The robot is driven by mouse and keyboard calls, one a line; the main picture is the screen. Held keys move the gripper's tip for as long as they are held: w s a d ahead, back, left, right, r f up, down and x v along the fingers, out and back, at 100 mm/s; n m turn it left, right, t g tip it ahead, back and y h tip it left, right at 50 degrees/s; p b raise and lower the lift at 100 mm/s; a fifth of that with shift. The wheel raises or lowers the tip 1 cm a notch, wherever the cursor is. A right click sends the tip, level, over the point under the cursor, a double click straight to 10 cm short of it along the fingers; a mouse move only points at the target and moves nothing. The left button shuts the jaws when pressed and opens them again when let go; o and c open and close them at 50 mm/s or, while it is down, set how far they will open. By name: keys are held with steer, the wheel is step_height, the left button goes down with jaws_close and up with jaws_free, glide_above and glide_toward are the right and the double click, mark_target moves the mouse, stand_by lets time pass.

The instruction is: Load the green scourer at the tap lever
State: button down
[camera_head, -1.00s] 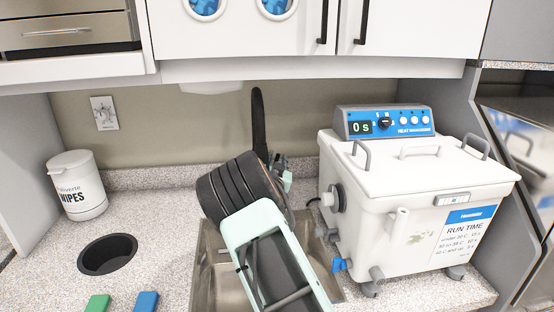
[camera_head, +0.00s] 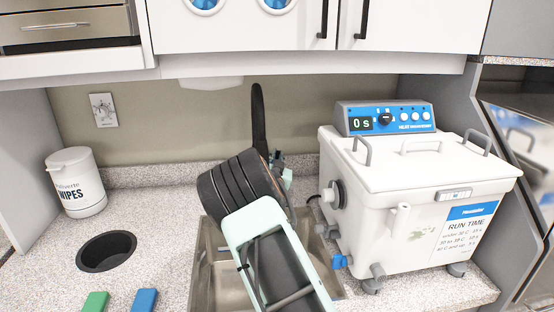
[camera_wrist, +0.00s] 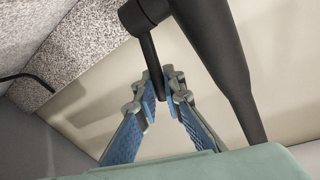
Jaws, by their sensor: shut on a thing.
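The green scourer (camera_head: 95,302) lies on the counter at the bottom left of the head view, partly cut off by the frame edge and far from my gripper. The black tap (camera_head: 258,115) stands upright behind the sink; in the wrist view it is the thick dark column (camera_wrist: 215,50). Its thin dark tap lever (camera_wrist: 152,62) runs down between my fingertips. My gripper (camera_wrist: 161,90) is shut on the tap lever, with blue pads on both sides of it. In the head view my arm mostly hides my gripper (camera_head: 277,165) and the lever.
A blue scourer (camera_head: 145,300) lies right of the green one. A steel sink (camera_head: 208,270) is under my arm. A round black opening (camera_head: 107,252) and a wipes tub (camera_head: 76,182) are on the left. A white heated bath (camera_head: 400,210) stands close on the right.

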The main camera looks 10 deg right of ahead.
steer(key=b, duration=0.3)
steer(key=shift+s+f+t, duration=0.25)
steer(key=shift+f+t, duration=0.05)
steer(key=shift+t, duration=0.1)
steer(key=shift+s+b, duration=0.1)
steer(key=shift+b, duration=1.15)
steer(key=shift+s+r+t+b, duration=0.2)
steer(key=shift+t+b, duration=0.3)
steer(key=shift+b, duration=0.55)
steer(key=c, duration=2)
jaws_free()
steer(key=shift+r, duration=0.1)
steer(key=shift+c, duration=0.2)
steer(key=shift+s, duration=0.15)
steer(key=v, duration=1.1)
steer(key=shift+s+a, duration=0.2)
steer(key=shift+s, duration=0.15)
